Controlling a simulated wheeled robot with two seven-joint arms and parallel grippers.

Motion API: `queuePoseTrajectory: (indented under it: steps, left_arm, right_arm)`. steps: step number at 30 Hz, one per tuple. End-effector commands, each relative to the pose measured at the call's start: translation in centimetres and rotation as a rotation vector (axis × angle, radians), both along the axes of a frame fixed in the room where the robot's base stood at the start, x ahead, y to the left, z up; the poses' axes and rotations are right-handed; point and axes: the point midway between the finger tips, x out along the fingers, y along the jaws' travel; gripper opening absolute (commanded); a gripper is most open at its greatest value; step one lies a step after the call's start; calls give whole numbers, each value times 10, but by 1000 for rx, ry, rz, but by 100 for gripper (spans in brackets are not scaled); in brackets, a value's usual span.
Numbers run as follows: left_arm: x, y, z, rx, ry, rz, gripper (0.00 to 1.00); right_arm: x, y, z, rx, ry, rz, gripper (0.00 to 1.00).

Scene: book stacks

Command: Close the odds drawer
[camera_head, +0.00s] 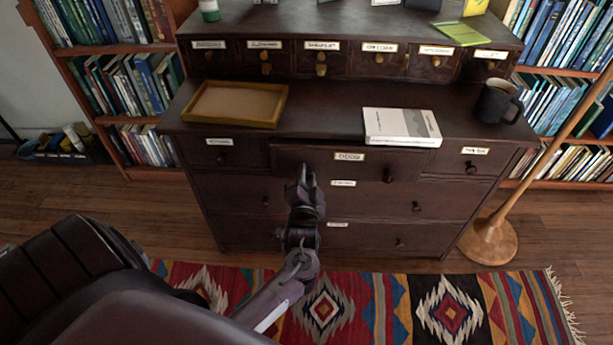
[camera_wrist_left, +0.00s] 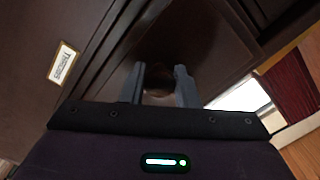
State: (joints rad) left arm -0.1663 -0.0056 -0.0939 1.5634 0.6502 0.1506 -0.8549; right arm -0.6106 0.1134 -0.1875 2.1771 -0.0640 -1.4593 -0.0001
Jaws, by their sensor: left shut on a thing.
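The odds drawer (camera_head: 330,163) is the wide middle drawer in the top row of the dark wooden chest, with a white label (camera_head: 350,156). Its front stands out a little past the drawers on either side, so it is partly open. Its right knob (camera_head: 388,176) is visible; the left knob is hidden behind my gripper in the head view. My left gripper (camera_head: 304,176) is at the left part of the drawer front. In the left wrist view its two fingers (camera_wrist_left: 160,86) are closed around a dark round knob (camera_wrist_left: 158,90).
A wooden tray (camera_head: 236,122), a white book (camera_head: 402,141) and a dark mug (camera_head: 497,101) are on the chest top. A lamp base (camera_head: 488,242) stands at right. A patterned rug (camera_head: 380,305) covers the floor in front. Bookshelves flank the chest.

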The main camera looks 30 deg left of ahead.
Motion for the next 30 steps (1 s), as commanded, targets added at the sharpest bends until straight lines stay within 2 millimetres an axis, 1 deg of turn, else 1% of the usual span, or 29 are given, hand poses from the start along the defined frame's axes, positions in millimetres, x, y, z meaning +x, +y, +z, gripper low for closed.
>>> queuePoseTrajectory:
  steps: [6, 8, 11, 12, 15, 18, 23, 24, 29, 30]
  left_arm:
    - [2, 1, 0, 0, -1, -1, 0]
    - [9, 5, 0, 1, -2, 0, 0]
    - [25, 14, -1, 2, -3, -3, 0]
    - [30, 17, 0, 1, -3, -1, 0]
    - [38, 22, 0, 0, -2, -1, 0]
    - [40, 24, 0, 0, 0, -2, 0]
    - [40, 24, 1, 0, -2, -1, 0]
    - [39, 24, 1, 1, -3, 0, 29]
    - [40, 24, 1, 0, -2, -1, 49]
    - [40, 24, 1, 0, -2, -2, 49]
  right_arm:
    - [0, 0, -1, 0, 1, 0, 0]
    - [0, 0, -2, 0, 1, 0, 0]
    - [0, 1, -2, 2, -4, 3, 0]
    - [0, 1, 0, 3, -10, 4, 0]
    - [3, 3, 6, 9, -26, 8, 0]
    - [4, 4, 10, 12, -34, 9, 0]
    - [3, 4, 9, 12, -29, 10, 0]
    - [3, 4, 9, 11, -28, 10, 0]
    - [1, 4, 7, 11, -22, 10, 0]
    - [1, 4, 7, 10, -21, 10, 0]
